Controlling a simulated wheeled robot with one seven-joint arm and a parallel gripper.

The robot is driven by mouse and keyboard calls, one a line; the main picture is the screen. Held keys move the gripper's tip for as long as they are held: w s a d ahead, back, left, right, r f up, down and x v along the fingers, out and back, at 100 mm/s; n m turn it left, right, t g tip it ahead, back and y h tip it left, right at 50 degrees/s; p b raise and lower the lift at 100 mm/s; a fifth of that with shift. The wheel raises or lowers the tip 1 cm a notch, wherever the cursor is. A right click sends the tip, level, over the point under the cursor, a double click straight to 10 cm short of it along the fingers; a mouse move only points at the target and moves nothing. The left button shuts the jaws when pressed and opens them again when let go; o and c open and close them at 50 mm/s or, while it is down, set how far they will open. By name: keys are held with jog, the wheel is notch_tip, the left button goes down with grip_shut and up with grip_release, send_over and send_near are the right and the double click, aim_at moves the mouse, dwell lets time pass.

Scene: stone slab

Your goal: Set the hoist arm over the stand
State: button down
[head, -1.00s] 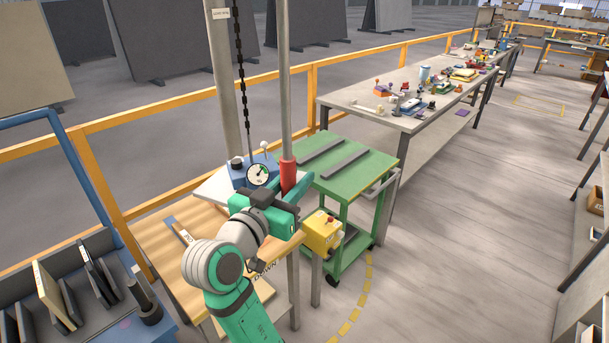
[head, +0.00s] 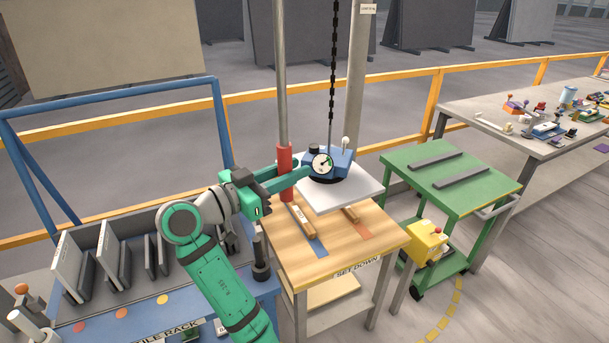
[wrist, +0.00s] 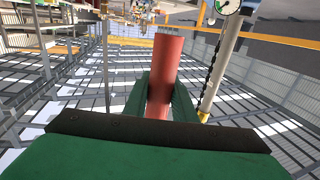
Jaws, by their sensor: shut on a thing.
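My gripper (head: 286,178) is shut on the red grip (head: 284,160) at the lower end of an upright grey pole (head: 280,70). In the wrist view the red grip (wrist: 163,70) stands between my green fingers. The hoist arm overhead is out of view. A chain (head: 333,60) hangs down to a blue lifter (head: 345,163) with a round gauge (head: 322,163). A pale slab (head: 352,196) is under the lifter. It is over the back part of the wooden stand (head: 375,240), seemingly above two wooden bearers (head: 301,219); the gap is unclear.
A blue tile rack (head: 100,320) is at left. A grey post (head: 356,90) and a yellow rail (head: 400,85) stand behind.

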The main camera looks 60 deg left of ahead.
jog(key=shift+s+a+r, duration=0.35)
jog(key=shift+s+a, duration=0.1)
jog(key=shift+s, duration=0.1)
jog(key=c, duration=1.5)
grip_release()
jog(key=shift+w+d, duration=0.1)
jog(key=shift+d, duration=0.05)
jog(key=shift+f, duration=0.1)
jog(key=s, duration=0.3)
jog(key=s+d, duration=0.1)
jog(key=s, duration=0.3)
jog(key=s+d, duration=0.1)
jog(key=s, duration=0.2)
jog(key=shift+s, duration=0.35)
